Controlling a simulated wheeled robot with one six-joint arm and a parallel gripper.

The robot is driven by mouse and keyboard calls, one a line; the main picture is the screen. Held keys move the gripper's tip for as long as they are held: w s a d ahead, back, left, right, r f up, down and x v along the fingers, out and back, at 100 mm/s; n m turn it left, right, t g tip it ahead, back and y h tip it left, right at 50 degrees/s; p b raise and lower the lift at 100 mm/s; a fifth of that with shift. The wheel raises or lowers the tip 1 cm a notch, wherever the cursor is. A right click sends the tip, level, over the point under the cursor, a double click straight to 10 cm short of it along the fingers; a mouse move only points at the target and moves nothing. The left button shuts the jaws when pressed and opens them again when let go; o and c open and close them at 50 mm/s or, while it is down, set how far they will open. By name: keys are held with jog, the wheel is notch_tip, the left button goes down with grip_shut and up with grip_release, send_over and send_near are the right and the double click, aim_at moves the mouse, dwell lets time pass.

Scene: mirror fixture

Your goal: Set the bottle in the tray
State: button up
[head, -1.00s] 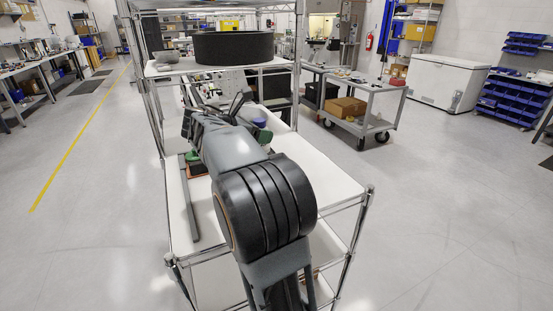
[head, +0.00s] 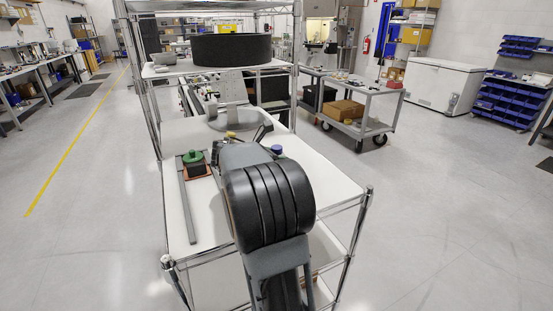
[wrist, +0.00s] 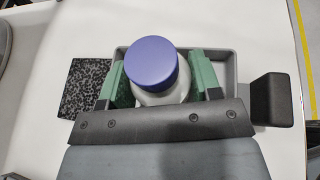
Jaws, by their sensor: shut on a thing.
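The bottle (wrist: 152,62) has a blue-violet cap and a pale body, seen from above in the wrist view. My gripper (wrist: 158,86) is shut on it, with green finger pads on its left and right sides. The grey rectangular tray (wrist: 237,70) shows behind and around the bottle and fingers, its near part hidden by my gripper. I cannot tell whether the bottle touches the tray floor. My arm hides the tray there.
A black block (wrist: 271,99) stands right of the tray, and a dark speckled square (wrist: 85,88) lies left. On the white shelf, a green-topped object (head: 194,157) sits on an orange-brown base near a long grey bar (head: 187,205). A grey round-based fixture (head: 232,120) stands farther back.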

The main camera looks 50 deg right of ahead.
jog(key=shift+f, duration=0.15)
jog(key=o, duration=1)
jog(key=shift+r, duration=0.2)
jog(key=shift+a+r, duration=0.15)
jog(key=shift+a, duration=0.1)
jog(key=v, duration=1.1)
jog(key=shift+a, duration=0.25)
jog(key=shift+d, duration=0.1)
